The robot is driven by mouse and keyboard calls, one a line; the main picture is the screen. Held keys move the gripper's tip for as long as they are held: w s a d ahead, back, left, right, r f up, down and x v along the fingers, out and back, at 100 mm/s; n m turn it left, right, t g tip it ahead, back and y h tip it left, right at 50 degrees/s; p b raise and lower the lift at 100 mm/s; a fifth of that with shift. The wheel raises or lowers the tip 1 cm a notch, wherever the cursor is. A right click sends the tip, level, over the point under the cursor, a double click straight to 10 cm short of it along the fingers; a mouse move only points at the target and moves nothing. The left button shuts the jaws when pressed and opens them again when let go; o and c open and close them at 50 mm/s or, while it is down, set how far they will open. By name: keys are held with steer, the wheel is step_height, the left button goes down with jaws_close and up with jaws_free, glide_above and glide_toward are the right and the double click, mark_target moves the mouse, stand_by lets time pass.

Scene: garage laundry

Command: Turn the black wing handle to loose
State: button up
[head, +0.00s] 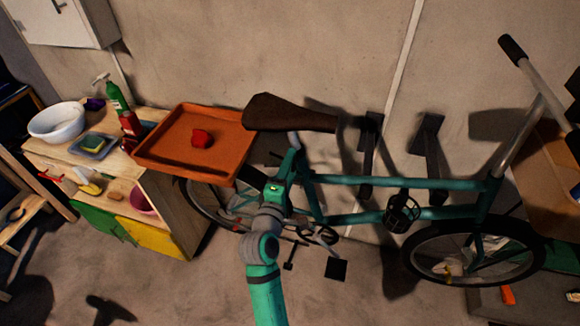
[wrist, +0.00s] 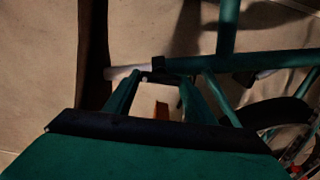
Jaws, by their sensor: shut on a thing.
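The teal bicycle (head: 350,182) stands against the wall with a brown saddle (head: 290,115) on a pale seat post (head: 294,139). In the wrist view the seat post (wrist: 125,72) meets a small black clamp piece, apparently the wing handle (wrist: 158,63), at the top of the frame. My gripper (wrist: 157,77) has its two teal fingers converging at this piece, shut on it. The fingers partly hide the handle, so its exact angle cannot be told. In the head view my gripper (head: 283,165) reaches the seat-post joint and the handle is not clearly visible.
A white bowl (head: 57,122) and bottles are farther left. Wall brackets (head: 369,155) stand behind the frame. Floor in front is mostly clear.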

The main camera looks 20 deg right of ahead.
steer(key=shift+f+n, duration=0.1)
steer(key=shift+n, duration=0.5)
steer(key=o, duration=1)
steer(key=shift+o, duration=0.2)
steer(key=shift+s, duration=0.1)
steer(key=v, duration=1)
steer(key=shift+s+a, duration=0.3)
